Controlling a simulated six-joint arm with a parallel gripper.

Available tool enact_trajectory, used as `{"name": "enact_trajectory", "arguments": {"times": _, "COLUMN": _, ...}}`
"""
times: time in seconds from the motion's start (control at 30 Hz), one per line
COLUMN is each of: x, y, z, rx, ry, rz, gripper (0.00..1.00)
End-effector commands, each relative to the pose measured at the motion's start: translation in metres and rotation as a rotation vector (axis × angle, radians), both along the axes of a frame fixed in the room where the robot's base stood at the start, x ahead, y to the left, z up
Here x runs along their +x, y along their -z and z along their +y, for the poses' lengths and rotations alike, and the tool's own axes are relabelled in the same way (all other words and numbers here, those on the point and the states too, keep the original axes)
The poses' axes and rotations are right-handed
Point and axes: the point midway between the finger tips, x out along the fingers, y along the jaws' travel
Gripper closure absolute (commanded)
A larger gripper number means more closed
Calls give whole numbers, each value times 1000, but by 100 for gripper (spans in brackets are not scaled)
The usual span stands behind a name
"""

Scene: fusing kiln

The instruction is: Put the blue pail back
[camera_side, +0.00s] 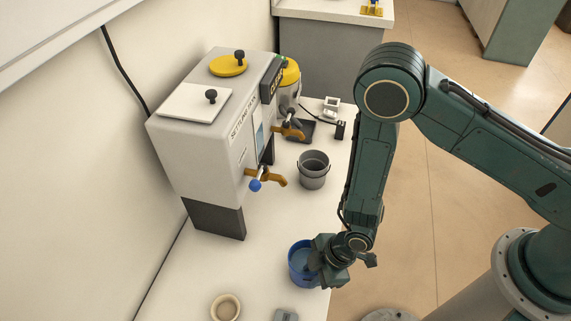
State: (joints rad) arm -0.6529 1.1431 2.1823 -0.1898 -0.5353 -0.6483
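The blue pail (298,266) stands upright on the white bench near its front right edge. My gripper (326,262) is at the pail's right side and hides part of its rim and wall. The fingers overlap the pail in this view. I cannot tell whether they are closed on it or only beside it.
A grey settling tank (190,135) with orange taps (268,179) stands on a dark base at the back left. A grey pail (313,170) stands to the right of the taps. A tape roll (226,308) lies at the front. The bench between tank and blue pail is clear.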

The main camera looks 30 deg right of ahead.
Motion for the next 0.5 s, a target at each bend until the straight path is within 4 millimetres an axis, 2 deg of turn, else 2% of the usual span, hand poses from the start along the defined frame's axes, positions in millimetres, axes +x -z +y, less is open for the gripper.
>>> {"name": "enact_trajectory", "arguments": {"times": 0.5, "x": -11, "y": -60, "z": -22, "rx": 1, "ry": 1, "rz": -1, "gripper": 71}}
